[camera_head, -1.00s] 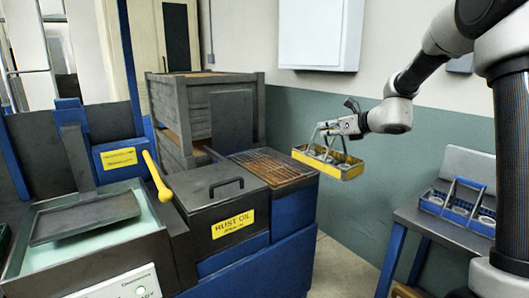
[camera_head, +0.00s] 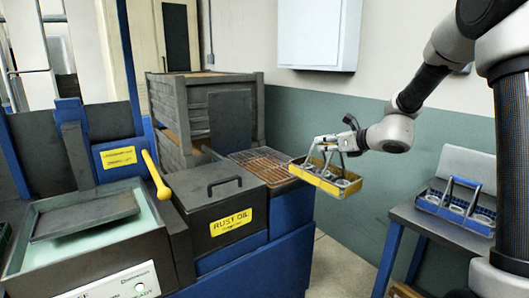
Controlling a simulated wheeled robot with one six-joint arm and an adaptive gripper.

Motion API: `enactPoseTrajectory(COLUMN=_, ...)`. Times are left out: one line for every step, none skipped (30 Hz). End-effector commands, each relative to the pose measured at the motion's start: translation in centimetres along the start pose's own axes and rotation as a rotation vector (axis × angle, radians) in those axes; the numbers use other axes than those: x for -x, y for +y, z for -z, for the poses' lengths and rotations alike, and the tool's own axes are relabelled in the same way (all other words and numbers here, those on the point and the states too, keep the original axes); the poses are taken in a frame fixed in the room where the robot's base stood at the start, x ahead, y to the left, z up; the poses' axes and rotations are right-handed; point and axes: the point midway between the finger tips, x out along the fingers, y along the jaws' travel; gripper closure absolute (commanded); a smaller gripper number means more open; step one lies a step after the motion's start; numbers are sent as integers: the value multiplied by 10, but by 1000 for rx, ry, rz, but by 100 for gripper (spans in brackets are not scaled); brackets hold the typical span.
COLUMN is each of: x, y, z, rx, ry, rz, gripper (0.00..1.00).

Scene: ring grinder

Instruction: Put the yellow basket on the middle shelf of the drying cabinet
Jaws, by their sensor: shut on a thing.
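The yellow basket (camera_head: 318,181) hangs level in the air, right of and just beside the wire grate in the picture. It has a handle on top and holds several ring-like parts. My gripper (camera_head: 326,146) is shut on the basket's handle; its fingertips are small and partly hidden by the handle. A grey slatted cabinet (camera_head: 232,118) stands at the back, left of the basket. It may be the drying cabinet, but I cannot make out any shelves inside it.
The wire grate (camera_head: 262,163) lies beside the lidded rust oil tank (camera_head: 220,205). A blue basket (camera_head: 455,207) with rings stands on a grey table (camera_head: 420,222) at right. A white box (camera_head: 318,35) hangs on the wall. Floor shows between machine and table.

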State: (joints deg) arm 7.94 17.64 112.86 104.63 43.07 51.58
Motion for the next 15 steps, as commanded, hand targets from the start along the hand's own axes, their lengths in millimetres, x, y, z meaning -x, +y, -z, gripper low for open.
enactPoseTrajectory(x=3, y=0, z=8, rx=-9, ry=0, rz=16, gripper=100)
enactPoseTrajectory(x=5, y=0, z=13, rx=-14, ry=0, rz=26, gripper=100)
enactPoseTrajectory(x=7, y=-2, z=20, rx=-20, ry=0, rz=42, gripper=100)
enactPoseTrajectory(x=10, y=-2, z=26, rx=-25, ry=1, rz=55, gripper=100)
enactPoseTrajectory(x=12, y=-3, z=31, rx=-29, ry=1, rz=67, gripper=100)
enactPoseTrajectory(x=15, y=-4, z=39, rx=-36, ry=1, rz=86, gripper=100)
enactPoseTrajectory(x=18, y=-5, z=45, rx=-42, ry=1, rz=101, gripper=100)
enactPoseTrajectory(x=20, y=-7, z=51, rx=-48, ry=1, rz=117, gripper=100)
enactPoseTrajectory(x=24, y=-8, z=59, rx=-56, ry=2, rz=140, gripper=100)
enactPoseTrajectory(x=28, y=-10, z=66, rx=-62, ry=2, rz=157, gripper=100)
enactPoseTrajectory(x=31, y=-11, z=73, rx=-69, ry=2, rz=175, gripper=100)
enactPoseTrajectory(x=35, y=-13, z=81, rx=-78, ry=1, rz=199, gripper=100)
enactPoseTrajectory(x=38, y=-15, z=87, rx=-85, ry=2, rz=216, gripper=100)
enactPoseTrajectory(x=42, y=-16, z=93, rx=-90, ry=2, rz=233, gripper=100)
enactPoseTrajectory(x=45, y=-18, z=101, rx=-98, ry=2, rz=253, gripper=100)
